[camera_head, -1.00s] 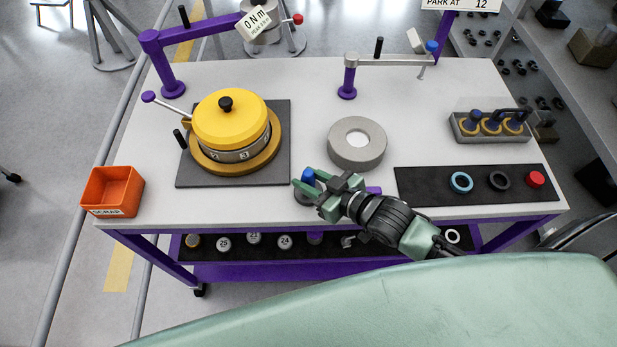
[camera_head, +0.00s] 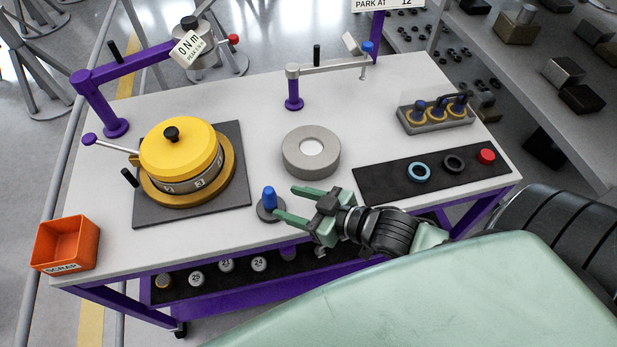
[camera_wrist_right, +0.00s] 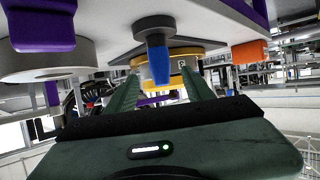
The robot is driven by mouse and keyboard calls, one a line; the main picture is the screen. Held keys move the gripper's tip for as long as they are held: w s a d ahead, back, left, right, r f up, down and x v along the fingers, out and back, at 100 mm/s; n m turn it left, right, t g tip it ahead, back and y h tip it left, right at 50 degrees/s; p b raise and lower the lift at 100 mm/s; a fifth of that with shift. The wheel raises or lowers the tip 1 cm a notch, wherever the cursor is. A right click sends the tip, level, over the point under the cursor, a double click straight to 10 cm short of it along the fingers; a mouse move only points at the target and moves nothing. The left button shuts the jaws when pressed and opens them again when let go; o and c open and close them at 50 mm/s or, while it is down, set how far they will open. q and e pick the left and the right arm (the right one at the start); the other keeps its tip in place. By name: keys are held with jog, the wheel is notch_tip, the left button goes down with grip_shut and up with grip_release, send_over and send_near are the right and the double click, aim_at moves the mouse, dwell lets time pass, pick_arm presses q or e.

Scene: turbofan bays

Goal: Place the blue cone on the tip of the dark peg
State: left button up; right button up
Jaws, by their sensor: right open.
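The blue cone (camera_head: 269,197) stands upright over a dark round base (camera_head: 268,213) near the table's front edge. In the wrist view, which is upside down, the blue cone (camera_wrist_right: 159,66) sits on the tip of the dark peg (camera_wrist_right: 155,39) and looks in line with it. My right gripper (camera_head: 284,202) is just right of the cone, open and empty. Its two fingers (camera_wrist_right: 160,92) point toward the cone, with a gap between them in the wrist view. They appear clear of it. My left gripper is out of view.
A yellow-topped round unit (camera_head: 180,150) on a dark mat is left of the cone. A grey ring (camera_head: 311,140) lies behind my gripper. A dark strip with coloured rings (camera_head: 390,185) is to the right. An orange scrap bin (camera_head: 66,243) is at the left corner.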

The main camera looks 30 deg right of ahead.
jog(key=shift+v, duration=2.35)
jog(key=shift+w, duration=0.1)
